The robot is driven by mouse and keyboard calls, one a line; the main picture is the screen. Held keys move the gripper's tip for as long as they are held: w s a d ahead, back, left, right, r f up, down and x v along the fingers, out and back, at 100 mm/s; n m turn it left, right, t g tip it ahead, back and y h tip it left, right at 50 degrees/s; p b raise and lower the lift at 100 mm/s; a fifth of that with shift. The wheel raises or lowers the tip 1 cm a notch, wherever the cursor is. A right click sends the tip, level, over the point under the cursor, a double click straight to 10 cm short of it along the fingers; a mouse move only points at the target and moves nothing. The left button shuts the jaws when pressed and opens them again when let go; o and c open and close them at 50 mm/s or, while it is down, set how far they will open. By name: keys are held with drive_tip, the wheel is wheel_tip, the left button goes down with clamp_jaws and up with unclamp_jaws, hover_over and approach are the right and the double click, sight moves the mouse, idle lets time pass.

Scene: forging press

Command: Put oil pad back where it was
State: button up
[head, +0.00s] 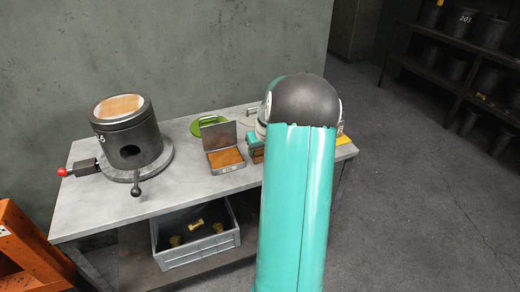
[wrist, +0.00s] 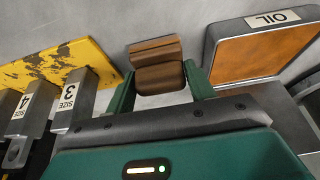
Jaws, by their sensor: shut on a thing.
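An open grey tin (head: 238,169) with an orange-brown pad (head: 225,158) stands on the bench, its lid raised at the back. In the wrist view the tin's rim carries an OIL label (wrist: 272,17), and the orange pad (wrist: 255,58) lies inside. My gripper (wrist: 160,86) is beside the tin, apart from the pad. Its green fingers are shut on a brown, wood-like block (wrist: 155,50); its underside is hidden. In the head view my gripper (head: 256,145) is partly covered by my arm, low over the bench just right of the tin.
A yellow rack (wrist: 68,65) with grey blocks marked SIZE 3 and 4 stands left in the wrist view. A dark cylinder fixture (head: 133,140) with a handle fills the bench's left. A green round object (head: 208,124) lies behind the tin. A grey crate (head: 200,255) sits below.

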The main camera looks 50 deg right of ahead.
drive_tip(key=o, duration=1)
drive_tip(key=shift+f, duration=0.1)
drive_tip(key=shift+c, duration=0.2)
drive_tip(key=v, duration=1.2)
drive_tip(key=w+a+r+n, duration=0.2)
drive_tip(key=a+r, duration=0.2)
drive_tip(key=a, duration=0.9)
drive_tip(key=w+a+r+n, duration=0.1)
drive_tip(key=a+r, duration=0.4)
drive_tip(key=a, duration=0.7)
drive_tip(key=s+a+n+y, duration=0.1)
drive_tip(key=s+a, duration=0.5)
drive_tip(key=a, duration=0.4)
drive_tip(key=s+a+n+t+y, duration=0.1)
drive_tip(key=s+a+n, duration=0.1)
drive_tip(key=s+a, duration=0.5)
drive_tip(key=a, duration=0.4)
drive_tip(key=shift+f+t, duration=0.15)
drive_tip(key=shift+t, duration=0.15)
drive_tip(key=shift+a, duration=0.1)
